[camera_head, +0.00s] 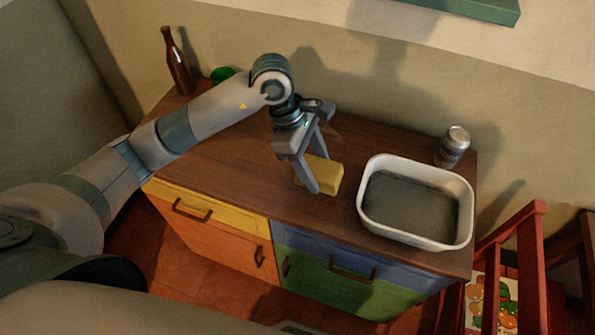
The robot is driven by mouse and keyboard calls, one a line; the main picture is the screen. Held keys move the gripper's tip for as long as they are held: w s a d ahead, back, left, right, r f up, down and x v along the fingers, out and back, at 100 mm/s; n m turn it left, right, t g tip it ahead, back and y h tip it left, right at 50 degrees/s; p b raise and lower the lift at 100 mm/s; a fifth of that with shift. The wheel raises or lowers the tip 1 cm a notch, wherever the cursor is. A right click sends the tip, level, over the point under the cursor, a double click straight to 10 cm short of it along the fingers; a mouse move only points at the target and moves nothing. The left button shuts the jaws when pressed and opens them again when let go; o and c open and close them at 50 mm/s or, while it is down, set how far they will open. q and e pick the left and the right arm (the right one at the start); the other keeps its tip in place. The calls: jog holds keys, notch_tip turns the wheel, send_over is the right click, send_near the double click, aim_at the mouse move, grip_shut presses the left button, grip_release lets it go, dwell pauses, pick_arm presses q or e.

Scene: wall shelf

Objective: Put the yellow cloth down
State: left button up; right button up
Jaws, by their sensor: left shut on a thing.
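The yellow cloth (327,176) looks like a small folded yellow block. It is at the middle of the wooden cabinet top (225,165), left of the white basin. My left gripper (313,180) comes in from the left and points down, with its fingers shut on the cloth. The near finger hides part of the cloth. I cannot tell whether the cloth touches the wood or hangs just above it. My right gripper is not in view.
A white basin (372,214) stands right of the cloth, with a can (453,147) behind it. A brown bottle (177,62) and a green object (222,74) stand at the back left. A red chair (530,260) is at the right. The wood left of the cloth is clear.

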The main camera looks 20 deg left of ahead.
pick_arm(q)
jog(key=a+f, duration=0.1)
jog(key=a+f+p, duration=0.1)
jog(key=a, duration=0.2)
jog(key=shift+w+a+f, duration=0.35)
jog(key=shift+f, duration=0.05)
jog(key=shift+f+p, duration=0.1)
jog(key=shift+p, duration=0.2)
jog(key=shift+f, duration=0.25)
notch_tip(320, 180, down, 2)
jog(key=shift+p, duration=0.85)
jog(key=shift+f, duration=0.7)
